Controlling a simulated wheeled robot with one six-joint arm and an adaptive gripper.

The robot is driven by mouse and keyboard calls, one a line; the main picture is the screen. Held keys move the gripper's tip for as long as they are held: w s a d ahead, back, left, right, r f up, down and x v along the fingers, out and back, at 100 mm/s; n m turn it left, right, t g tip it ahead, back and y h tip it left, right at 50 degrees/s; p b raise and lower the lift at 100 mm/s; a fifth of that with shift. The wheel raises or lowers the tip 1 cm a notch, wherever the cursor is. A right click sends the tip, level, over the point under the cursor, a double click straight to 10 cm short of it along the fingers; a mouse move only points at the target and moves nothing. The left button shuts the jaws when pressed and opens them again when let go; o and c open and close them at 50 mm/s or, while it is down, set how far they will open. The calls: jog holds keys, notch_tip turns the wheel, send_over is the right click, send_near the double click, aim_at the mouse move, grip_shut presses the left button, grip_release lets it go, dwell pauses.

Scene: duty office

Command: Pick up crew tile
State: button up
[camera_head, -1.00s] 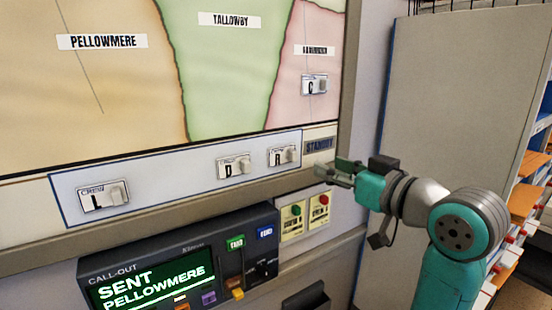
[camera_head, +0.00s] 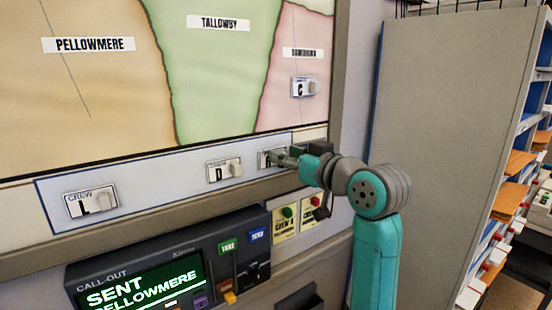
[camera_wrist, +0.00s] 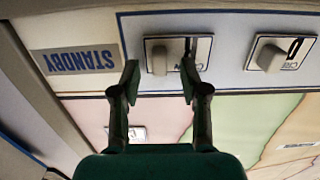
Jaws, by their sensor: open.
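Crew tiles, white plates with raised grey-white knobs, sit on the white standby strip below the map. The L tile (camera_head: 90,203) is at the left and the D tile (camera_head: 222,171) is in the middle. The tile at the strip's right end (camera_head: 264,160) is partly hidden by my gripper (camera_head: 286,157). In the wrist view my gripper (camera_wrist: 159,70) is open, with its fingers either side of that tile's knob (camera_wrist: 160,58). Contact cannot be told. The D tile also shows in the wrist view (camera_wrist: 278,53). The C tile (camera_head: 304,87) is on the pink map area.
The call-out console (camera_head: 160,262) below the board reads "SENT PELLOWMERE". Two small cards with green and red buttons are beside it, the yellow one (camera_head: 284,222) nearest. A grey cabinet side (camera_head: 445,120) and shelves stand at the right. A STANDBY label (camera_wrist: 75,60) is beside the tile.

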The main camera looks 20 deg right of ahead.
aim_at(279, 120)
grip_shut()
dwell(0.4)
jog(key=shift+s+r, duration=0.15)
jog(key=shift+r, duration=0.8)
notch_tip(279, 120, up, 5)
jog(key=shift+r, duration=0.2)
jog(key=f+v, duration=0.1)
jog(key=v, duration=1.8)
jog(key=shift+s+d, duration=0.15)
jog(key=shift+s, duration=0.15)
